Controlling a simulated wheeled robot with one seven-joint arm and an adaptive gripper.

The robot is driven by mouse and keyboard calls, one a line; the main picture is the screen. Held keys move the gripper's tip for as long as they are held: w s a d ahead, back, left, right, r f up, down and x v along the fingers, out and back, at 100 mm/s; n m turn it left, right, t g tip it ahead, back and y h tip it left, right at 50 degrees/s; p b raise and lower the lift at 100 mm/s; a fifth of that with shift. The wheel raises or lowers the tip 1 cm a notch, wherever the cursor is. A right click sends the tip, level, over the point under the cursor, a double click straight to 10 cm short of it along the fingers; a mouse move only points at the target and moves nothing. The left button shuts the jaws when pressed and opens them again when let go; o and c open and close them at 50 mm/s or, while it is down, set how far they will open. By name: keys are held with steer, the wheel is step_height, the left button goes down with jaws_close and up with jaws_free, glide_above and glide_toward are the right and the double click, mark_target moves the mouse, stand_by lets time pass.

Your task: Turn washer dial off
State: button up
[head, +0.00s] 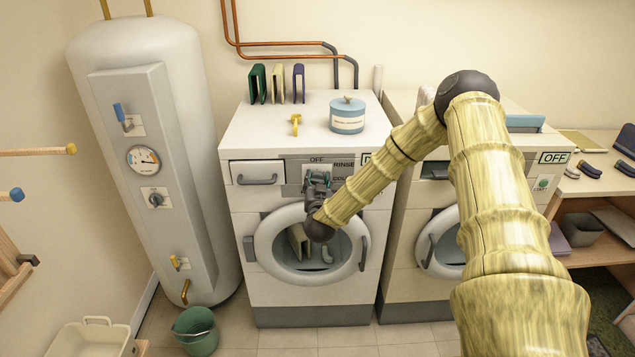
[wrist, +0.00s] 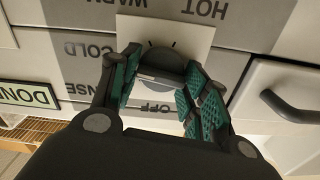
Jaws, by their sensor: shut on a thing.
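The left washer (head: 268,133) is white with a round front door. Its dial (wrist: 163,60) is a grey knob on a pale square plate, seen upside down in the wrist view. The words OFF, COLD, WARM and HOT are printed around it. My gripper (wrist: 162,76) is shut on the dial, with one green-padded finger on each side. In the head view my gripper (head: 318,178) is at the washer's control panel, below the OFF label, and hides the dial. I cannot tell which label the dial points to.
A drawer with a grey handle (head: 258,181) is left of the panel. A second washer (head: 402,200) stands close on the right, partly behind my arm. A blue tin (head: 347,117) and several upright books stand on top. A green bucket (head: 196,330) is on the floor.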

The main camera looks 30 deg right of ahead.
steer(key=shift+n, duration=0.4)
steer(key=n, duration=0.3)
steer(key=shift+w+a+r, duration=0.1)
steer(key=shift+a, duration=0.05)
steer(key=n+b, duration=0.1)
steer(key=n, duration=0.5)
steer(key=shift+a+b, duration=0.1)
steer(key=shift+b, duration=0.3)
steer(key=n+b, duration=0.1)
steer(key=n, duration=0.1)
steer(key=n+b, duration=0.1)
steer(key=n, duration=0.1)
steer(key=n+b, duration=0.1)
steer(key=shift+f+n, duration=0.35)
steer(key=shift+n, duration=0.05)
steer(key=shift+n+b, duration=1.35)
steer(key=shift+n, duration=0.75)
steer(key=o, duration=1)
